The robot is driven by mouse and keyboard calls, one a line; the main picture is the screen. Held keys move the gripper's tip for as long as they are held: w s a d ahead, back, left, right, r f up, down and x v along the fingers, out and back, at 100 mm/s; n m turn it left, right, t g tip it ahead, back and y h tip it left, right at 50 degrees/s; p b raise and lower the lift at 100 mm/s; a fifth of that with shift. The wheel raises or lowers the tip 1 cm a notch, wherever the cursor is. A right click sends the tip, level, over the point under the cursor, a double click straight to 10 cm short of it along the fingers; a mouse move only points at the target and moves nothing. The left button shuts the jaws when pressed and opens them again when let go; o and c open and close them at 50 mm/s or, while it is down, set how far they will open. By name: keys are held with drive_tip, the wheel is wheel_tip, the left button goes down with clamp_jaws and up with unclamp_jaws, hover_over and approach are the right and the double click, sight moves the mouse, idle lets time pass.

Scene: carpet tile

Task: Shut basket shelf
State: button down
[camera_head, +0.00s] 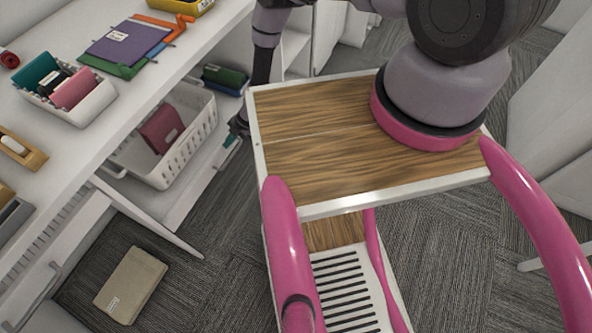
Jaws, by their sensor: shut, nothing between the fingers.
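The basket shelf (176,208) is a white board sticking out from under the white counter on the left. A white perforated basket (190,145) stands on it with a dark red item inside. My gripper (236,128) is dark and small in this view, at the right side of the shelf near its outer edge, just right of the basket. Its fingers are shut with nothing held. Part of it is hidden behind the corner of my wooden top, and I cannot tell whether it touches the shelf.
The counter (150,75) holds a white bin (70,98), a purple folder (120,40) and other stationery. An open drawer (70,235) is at lower left. A tan packet (131,285) lies on the carpet. A white panel (555,130) stands at right. Carpet between is clear.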

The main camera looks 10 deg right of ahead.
drive_tip(key=shift+w+a+r, duration=0.1)
drive_tip(key=shift+w+a, duration=0.25)
drive_tip(key=shift+a, duration=0.05)
